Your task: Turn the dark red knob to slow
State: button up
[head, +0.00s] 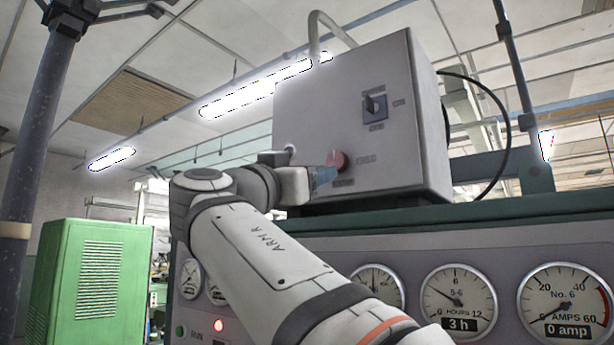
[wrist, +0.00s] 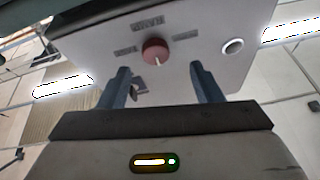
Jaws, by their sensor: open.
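The dark red knob (head: 338,160) sits low on the front of a grey box (head: 330,105). In the wrist view the knob (wrist: 155,50) shows a white pointer line aimed toward my gripper, slightly right. Labels surround it, too small to read, so I cannot tell which is slow. My gripper (wrist: 160,69) is open, with its two blue-grey fingers apart and nothing between the tips. The knob lies just beyond the fingertips, roughly centred between them. In the head view my gripper (head: 322,176) is close to the knob's left and partly hidden by my arm.
A dark switch (head: 374,106) is higher on the box; my left finger partly covers it in the wrist view (wrist: 135,92). A white round fitting (wrist: 233,46) is beside the knob. Gauges (head: 458,300) line the panel below. A green cabinet (head: 95,280) stands at left.

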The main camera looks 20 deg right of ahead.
aim_at(335, 164)
jog(key=d, duration=0.1)
jog(key=d+r+p, duration=0.2)
jog(key=shift+w+r, duration=0.15)
jog(key=shift+w, duration=0.15)
jog(key=shift+w+d+r+p, duration=0.25)
jog(key=shift+w+d+p, duration=0.4)
jog(key=shift+w+d, duration=0.35)
jog(key=shift+w+d+r, duration=0.15)
jog(key=shift+d, duration=0.3)
jog(key=shift+w, duration=0.1)
jog(key=shift+c, duration=0.2)
jog(key=c, duration=0.9)
